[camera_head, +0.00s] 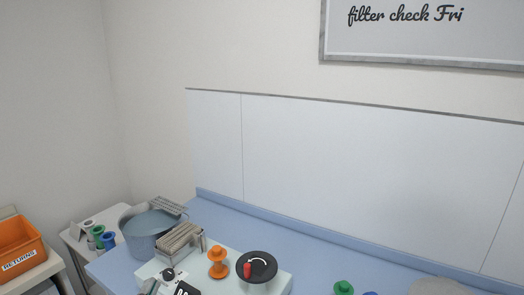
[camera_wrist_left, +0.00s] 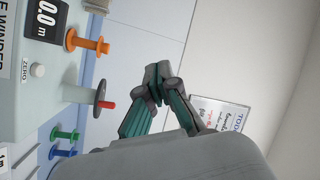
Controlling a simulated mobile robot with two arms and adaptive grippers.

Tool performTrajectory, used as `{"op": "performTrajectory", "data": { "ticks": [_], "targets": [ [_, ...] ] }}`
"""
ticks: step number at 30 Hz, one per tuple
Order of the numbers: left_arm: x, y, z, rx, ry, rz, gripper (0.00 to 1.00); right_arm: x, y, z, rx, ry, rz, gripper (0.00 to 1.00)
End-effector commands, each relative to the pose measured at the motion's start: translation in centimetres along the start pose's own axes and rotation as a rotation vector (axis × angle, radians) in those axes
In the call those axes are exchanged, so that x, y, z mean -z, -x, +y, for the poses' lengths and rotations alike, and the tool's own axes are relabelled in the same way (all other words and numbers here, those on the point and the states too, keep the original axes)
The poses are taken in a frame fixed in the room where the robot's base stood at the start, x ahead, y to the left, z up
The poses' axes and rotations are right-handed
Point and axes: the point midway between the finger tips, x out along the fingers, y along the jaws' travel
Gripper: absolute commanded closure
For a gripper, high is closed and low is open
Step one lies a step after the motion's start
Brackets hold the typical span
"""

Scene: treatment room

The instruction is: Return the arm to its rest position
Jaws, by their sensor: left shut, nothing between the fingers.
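My left gripper (camera_wrist_left: 157,88) is shut and empty in the left wrist view, with its two green-and-grey fingers meeting at the tips. In the head view only a small dark piece that may be this gripper shows at the bottom edge, in front of the winder. The pale winder box (camera_head: 148,271) stands on the blue counter, with an orange spool (camera_head: 217,264) and a black disc (camera_head: 257,266) with a red knob. In the wrist view the winder (camera_wrist_left: 38,78) lies to the left of the fingers, apart from them. My right gripper is not in view.
A blue-grey pot (camera_head: 146,232) and a wire rack (camera_head: 180,242) stand at the counter's left end. Green (camera_head: 343,288) and blue spools are at the bottom right. An orange bin (camera_head: 20,246) stands far left. The blue counter (camera_head: 300,241) is clear along the back wall panels.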

Motion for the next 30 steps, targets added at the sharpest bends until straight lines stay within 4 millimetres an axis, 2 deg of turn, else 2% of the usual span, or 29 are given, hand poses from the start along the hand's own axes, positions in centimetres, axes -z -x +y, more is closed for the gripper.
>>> {"op": "performTrajectory", "data": {
  "ticks": [1,3,7,13,21,22,30],
  "targets": [
    [-3.0,1.8,1.6,-0.03,0.13,-0.18,1.0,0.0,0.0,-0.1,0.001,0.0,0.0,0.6],
    [-6.5,4.7,4.2,-0.097,0.27,-0.411,1.0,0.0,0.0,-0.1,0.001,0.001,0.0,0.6],
    [-9.8,10.4,9.0,-0.242,0.443,-0.718,1.0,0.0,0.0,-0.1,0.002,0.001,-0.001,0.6],
    [-10.4,17.4,14.0,-0.444,0.587,-0.994,1.0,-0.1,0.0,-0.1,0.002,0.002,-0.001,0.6],
    [-8.4,24.9,17.9,-0.687,0.71,-1.223,1.0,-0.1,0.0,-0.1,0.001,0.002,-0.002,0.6],
    [-8.0,25.7,18.2,-0.716,0.721,-1.244,1.0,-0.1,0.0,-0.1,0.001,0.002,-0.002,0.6],
    [-13.0,24.9,25.1,-0.73,0.704,-1.268,1.0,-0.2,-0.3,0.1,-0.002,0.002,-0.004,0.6]
  ]
}}
